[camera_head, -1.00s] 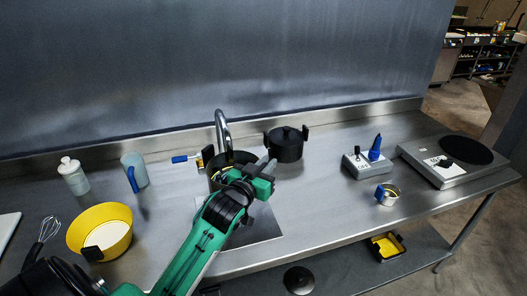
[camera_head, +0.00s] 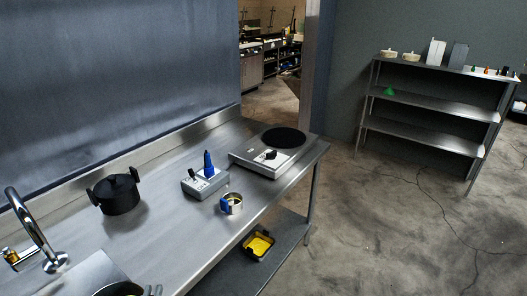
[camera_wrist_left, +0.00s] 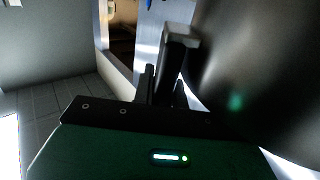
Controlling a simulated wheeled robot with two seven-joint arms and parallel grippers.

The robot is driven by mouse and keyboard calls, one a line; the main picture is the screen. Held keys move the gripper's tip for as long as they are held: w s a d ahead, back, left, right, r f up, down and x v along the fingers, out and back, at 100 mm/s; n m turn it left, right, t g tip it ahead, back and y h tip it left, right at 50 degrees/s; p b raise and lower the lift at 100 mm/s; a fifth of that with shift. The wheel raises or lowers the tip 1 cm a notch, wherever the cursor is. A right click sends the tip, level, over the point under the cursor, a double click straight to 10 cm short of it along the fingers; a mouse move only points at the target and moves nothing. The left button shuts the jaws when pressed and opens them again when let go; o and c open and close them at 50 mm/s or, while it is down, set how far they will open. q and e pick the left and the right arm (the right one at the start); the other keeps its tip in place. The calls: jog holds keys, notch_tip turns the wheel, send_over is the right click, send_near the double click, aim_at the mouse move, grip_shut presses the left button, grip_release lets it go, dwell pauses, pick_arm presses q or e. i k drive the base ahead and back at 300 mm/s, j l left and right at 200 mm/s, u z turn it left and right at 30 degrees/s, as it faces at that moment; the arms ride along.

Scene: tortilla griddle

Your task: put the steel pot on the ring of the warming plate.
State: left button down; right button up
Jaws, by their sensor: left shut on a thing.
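The warming plate (camera_head: 252,157) is a grey box with a knob and a dark round ring (camera_head: 284,138) on top, at the far right end of the counter. Nothing stands on the ring. The steel pot (camera_wrist_left: 255,60) shows as a large, dark, curved wall close up at the right of the left wrist view. Its dark opening (camera_head: 120,289) appears cut off at the bottom left edge of the head view. My left gripper (camera_wrist_left: 167,65) is shut on the pot; the grip itself is partly hidden. My right gripper is not in view.
A black lidded pot (camera_head: 120,196) stands on the counter near the tap (camera_head: 36,226). A yellow tray (camera_head: 258,246) lies on the lower shelf.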

aim_at(284, 137)
jog(key=i+l, duration=0.3)
jog(key=l, duration=0.15)
jog(key=i+l, duration=0.3)
jog(key=l, duration=0.15)
jog(key=i+l, duration=0.3)
jog(key=l, duration=0.2)
jog(key=i+l, duration=0.25)
jog(key=l, duration=0.2)
jog(key=i+l, duration=0.3)
jog(key=l, duration=0.15)
jog(key=i+l, duration=0.3)
jog(key=l, duration=0.15)
